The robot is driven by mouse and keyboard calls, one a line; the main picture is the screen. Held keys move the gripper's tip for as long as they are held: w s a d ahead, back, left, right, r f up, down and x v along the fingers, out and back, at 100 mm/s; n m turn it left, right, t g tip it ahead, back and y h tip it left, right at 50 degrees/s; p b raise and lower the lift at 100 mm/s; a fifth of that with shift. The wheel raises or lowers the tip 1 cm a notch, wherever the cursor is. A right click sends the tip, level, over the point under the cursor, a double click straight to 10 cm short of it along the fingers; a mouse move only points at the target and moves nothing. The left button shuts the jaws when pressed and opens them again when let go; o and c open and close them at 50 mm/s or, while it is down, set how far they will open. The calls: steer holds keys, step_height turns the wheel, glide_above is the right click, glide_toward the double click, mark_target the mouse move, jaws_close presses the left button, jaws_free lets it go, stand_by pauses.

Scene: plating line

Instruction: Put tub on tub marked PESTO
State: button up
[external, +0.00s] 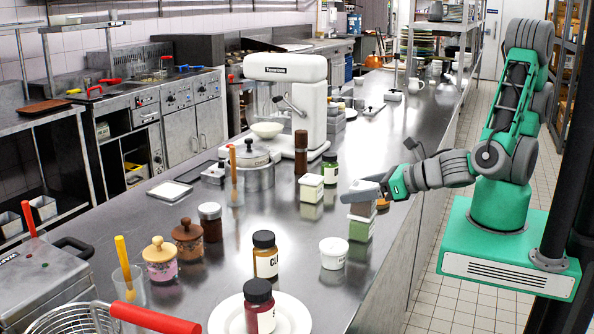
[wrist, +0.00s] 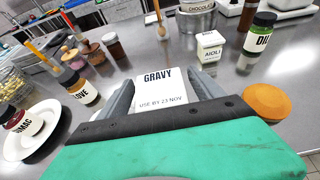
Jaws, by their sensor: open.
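A tub marked GRAVY (wrist: 160,92) stands between my gripper's fingers (wrist: 163,88) in the wrist view. The fingers are open, one on each side of the GRAVY tub; any contact is unclear. The green tub's label is not readable and no PESTO marking shows. The green tub is hidden in the wrist view.
A tub marked AIOLI (wrist: 210,46) and a DILL jar (wrist: 260,37) stand beyond. An orange lid (wrist: 265,103) is close on the right. A white tub (external: 333,254), a dark-lidded jar (external: 265,256) and a plate (external: 292,315) stand nearer the front. Bare counter lies left of the stack.

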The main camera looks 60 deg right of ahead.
mark_target(370, 187)
steer(key=p+v, duration=0.3)
steer(key=v, duration=0.2)
steer(key=shift+a+r+p, duration=0.1)
steer(key=shift+r+p, duration=0.15)
steer(key=shift+p, duration=0.1)
steer(key=shift+s+p, duration=0.3)
steer(key=shift+s, duration=0.15)
